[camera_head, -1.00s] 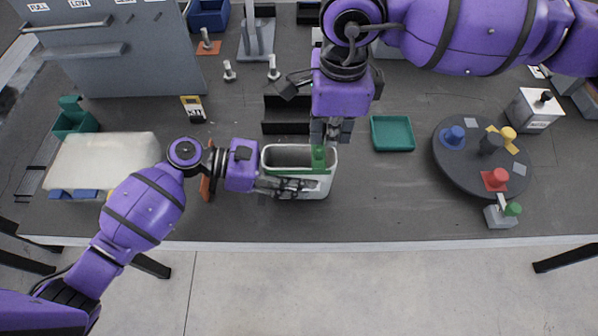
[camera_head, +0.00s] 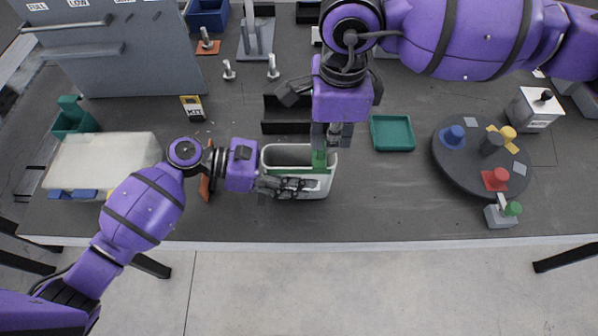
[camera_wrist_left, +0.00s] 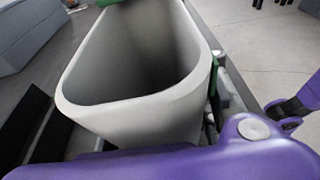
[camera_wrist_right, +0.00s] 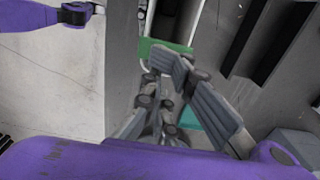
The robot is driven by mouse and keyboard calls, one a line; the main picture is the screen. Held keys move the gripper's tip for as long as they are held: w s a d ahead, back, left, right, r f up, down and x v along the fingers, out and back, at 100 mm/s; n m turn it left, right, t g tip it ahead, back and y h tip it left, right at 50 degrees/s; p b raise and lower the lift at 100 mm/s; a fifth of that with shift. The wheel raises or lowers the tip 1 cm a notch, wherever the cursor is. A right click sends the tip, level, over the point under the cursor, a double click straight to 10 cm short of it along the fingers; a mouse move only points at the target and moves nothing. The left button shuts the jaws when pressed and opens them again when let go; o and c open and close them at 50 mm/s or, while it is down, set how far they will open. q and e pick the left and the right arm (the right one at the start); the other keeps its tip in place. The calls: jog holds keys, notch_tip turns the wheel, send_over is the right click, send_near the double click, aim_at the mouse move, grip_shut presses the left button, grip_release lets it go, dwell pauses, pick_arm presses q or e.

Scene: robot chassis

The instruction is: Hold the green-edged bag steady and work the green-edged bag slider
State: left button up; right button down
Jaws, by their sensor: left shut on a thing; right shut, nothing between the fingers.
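The green-edged bag (camera_head: 269,157) is an open, pale, box-like pouch standing upright on the table. Its green slider (camera_head: 319,159) lies across the top near the right end. In the left wrist view the bag's wide mouth (camera_wrist_left: 85,98) fills the middle, with a bit of green at the top. My left gripper (camera_head: 300,186) is shut on the bag at its front side; the exact contact is partly hidden. My right gripper (camera_head: 333,141) points down at the bag's back right corner, close to the slider. Its fingers (camera_wrist_right: 170,90) are shut and empty; whether they touch the slider is unclear.
A teal tray (camera_head: 392,133) lies right of the bag. A dark turntable (camera_head: 455,172) with coloured pegs stands farther right. A black bracket (camera_head: 283,127) is behind the bag, and a yellow-black kit box (camera_head: 192,109) is back left. The table in front of the bag is clear.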

aim_at(295, 157)
jog(key=shift+a, duration=0.2)
dwell(0.5)
jog(key=shift+a, duration=3.8)
jog(key=shift+d, duration=0.65)
notch_tip(295, 157, up, 7)
jog(key=shift+w, duration=0.1)
